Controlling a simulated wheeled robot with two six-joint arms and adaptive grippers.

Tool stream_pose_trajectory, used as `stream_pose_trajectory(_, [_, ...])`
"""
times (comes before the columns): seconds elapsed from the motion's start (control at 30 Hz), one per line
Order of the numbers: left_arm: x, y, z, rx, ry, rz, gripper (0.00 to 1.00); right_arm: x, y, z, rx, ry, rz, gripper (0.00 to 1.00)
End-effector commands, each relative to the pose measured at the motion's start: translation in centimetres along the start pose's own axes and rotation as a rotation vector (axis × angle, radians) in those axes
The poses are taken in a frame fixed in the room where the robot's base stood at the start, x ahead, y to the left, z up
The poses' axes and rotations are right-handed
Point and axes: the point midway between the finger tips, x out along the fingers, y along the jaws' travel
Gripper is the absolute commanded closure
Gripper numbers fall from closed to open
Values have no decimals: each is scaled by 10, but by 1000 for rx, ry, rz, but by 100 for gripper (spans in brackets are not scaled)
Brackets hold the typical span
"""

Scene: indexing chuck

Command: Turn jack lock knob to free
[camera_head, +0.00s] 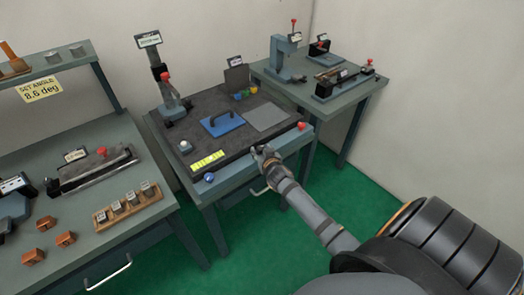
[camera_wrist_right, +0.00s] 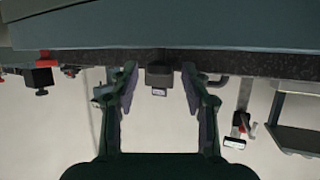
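I cannot tell for certain which part is the jack lock knob. A red knob (camera_head: 301,126) sits at the front right corner of the middle bench. A dark blue round knob (camera_head: 209,177) sits at its front left edge. My right gripper (camera_head: 264,152) is at the bench's front edge, between these two knobs and apart from both. In the right wrist view my right gripper (camera_wrist_right: 159,70) is open, its two fingers spread with nothing held. That view looks upside down, with the bench edge (camera_wrist_right: 200,36) across the top. My left gripper is in neither view.
The middle bench carries a dark plate (camera_head: 190,125), a blue plate with a handle (camera_head: 222,124), and a stand with a red knob (camera_head: 165,77). A left bench (camera_head: 150,222) holds a fixture and blocks. A back right table (camera_head: 352,100) holds more fixtures.

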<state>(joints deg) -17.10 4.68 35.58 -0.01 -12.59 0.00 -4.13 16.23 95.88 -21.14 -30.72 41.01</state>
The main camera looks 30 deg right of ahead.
Motion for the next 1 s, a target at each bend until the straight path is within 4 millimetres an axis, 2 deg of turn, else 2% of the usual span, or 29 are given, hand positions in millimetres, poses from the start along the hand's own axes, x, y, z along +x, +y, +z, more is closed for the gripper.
stream_pose_trajectory(0.03, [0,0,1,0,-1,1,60,0,0,0,0,0,0,62])
stream_pose_trajectory(0.07, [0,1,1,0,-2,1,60,0,0,0,0,0,0,66])
stream_pose_trajectory(0.3, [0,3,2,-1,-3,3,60,0,0,0,0,0,0,99])
stream_pose_trajectory(0.57, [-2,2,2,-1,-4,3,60,-1,1,-1,-7,1,-16,100])
stream_pose_trajectory(0.83, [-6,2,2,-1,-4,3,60,0,5,-1,-55,3,-128,100])
stream_pose_trajectory(0.93, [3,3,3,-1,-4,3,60,2,7,2,-87,3,-196,100])
stream_pose_trajectory(1.0, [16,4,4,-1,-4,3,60,4,9,5,-110,5,-250,100])
